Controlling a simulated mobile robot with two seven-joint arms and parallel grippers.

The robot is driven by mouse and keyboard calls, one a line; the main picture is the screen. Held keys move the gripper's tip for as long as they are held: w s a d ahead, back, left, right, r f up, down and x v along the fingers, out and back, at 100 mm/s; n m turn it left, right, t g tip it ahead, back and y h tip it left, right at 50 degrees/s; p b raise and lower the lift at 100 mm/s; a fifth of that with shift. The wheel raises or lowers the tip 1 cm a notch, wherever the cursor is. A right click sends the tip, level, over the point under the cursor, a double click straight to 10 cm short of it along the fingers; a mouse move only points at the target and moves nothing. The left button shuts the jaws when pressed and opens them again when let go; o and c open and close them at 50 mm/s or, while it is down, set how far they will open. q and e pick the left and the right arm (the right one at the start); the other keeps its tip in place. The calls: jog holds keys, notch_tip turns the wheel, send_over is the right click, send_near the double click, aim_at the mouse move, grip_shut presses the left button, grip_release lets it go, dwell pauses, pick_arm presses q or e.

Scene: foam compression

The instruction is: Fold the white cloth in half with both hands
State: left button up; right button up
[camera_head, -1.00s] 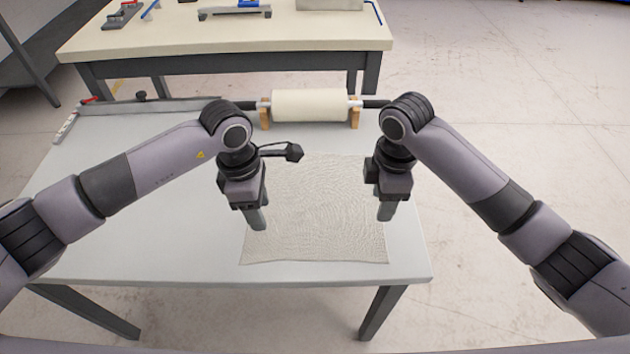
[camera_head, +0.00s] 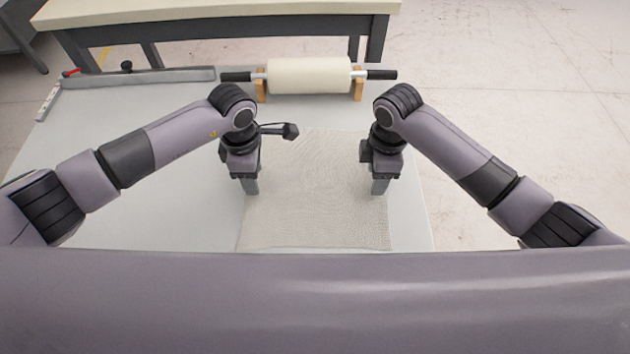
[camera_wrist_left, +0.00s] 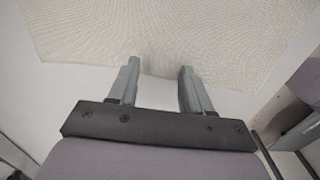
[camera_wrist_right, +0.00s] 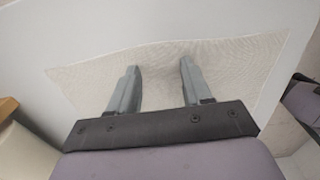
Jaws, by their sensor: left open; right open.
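The white cloth (camera_head: 315,200) lies spread flat on the grey table, textured and roughly square. My left gripper (camera_head: 251,188) points down at the cloth's left edge; in the left wrist view its open, empty fingers (camera_wrist_left: 158,72) straddle that edge, where the cloth has a small ripple. My right gripper (camera_head: 379,188) points down near the cloth's right edge; in the right wrist view its open fingers (camera_wrist_right: 158,70) are over the cloth (camera_wrist_right: 220,60), with a slight ripple between them. Whether the fingertips touch the cloth is unclear.
A cream roll (camera_head: 308,75) on wooden supports stands at the table's back. A long grey bar (camera_head: 150,76) lies at the back left. The grey table (camera_head: 130,220) is clear left of the cloth. My own body hides the front of the table.

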pick_arm(q)
jog(key=shift+f, duration=0.3)
pick_arm(e)
jog(key=shift+f, duration=0.3)
pick_arm(q)
jog(key=shift+f, duration=0.15)
pick_arm(e)
jog(key=shift+f, duration=0.15)
pick_arm(q)
grip_shut()
pick_arm(e)
grip_shut()
